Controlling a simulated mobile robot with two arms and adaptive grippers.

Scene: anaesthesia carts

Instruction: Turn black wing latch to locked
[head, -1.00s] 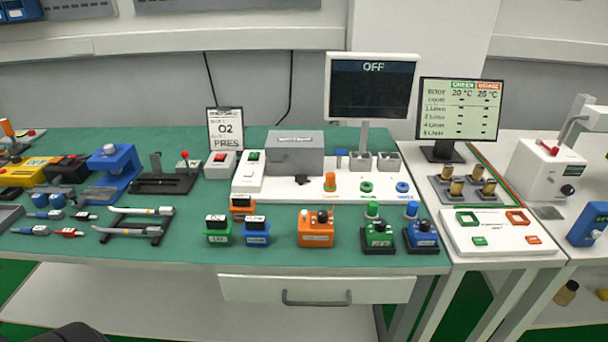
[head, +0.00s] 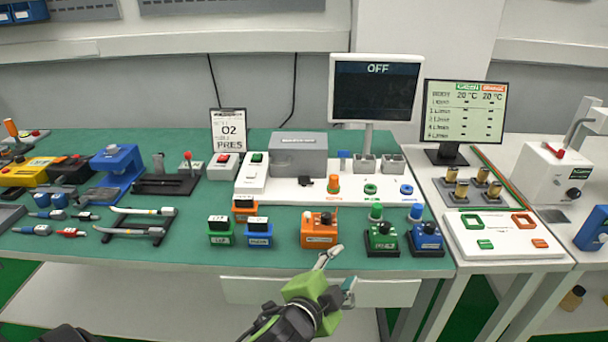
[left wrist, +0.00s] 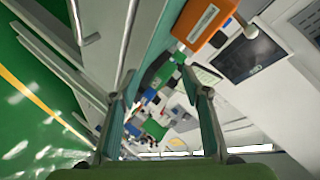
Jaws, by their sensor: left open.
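A small black part that looks like the wing latch (head: 306,181) sits at the front foot of the grey box (head: 299,157), on the white base board (head: 290,193). It is too small to tell which way its wings point. My left gripper (head: 338,270) is open and empty at the table's front edge, in front of the orange module (head: 318,232) and well short of the latch. In the left wrist view, the two open fingers (left wrist: 158,82) have nothing between them near the tips. An orange block (left wrist: 205,22) shows beyond them. I cannot make out the latch there. My right gripper is not in view.
Small green (head: 221,234) and blue (head: 258,235) blocks stand left. A monitor reading OFF (head: 375,92) rises behind the board.

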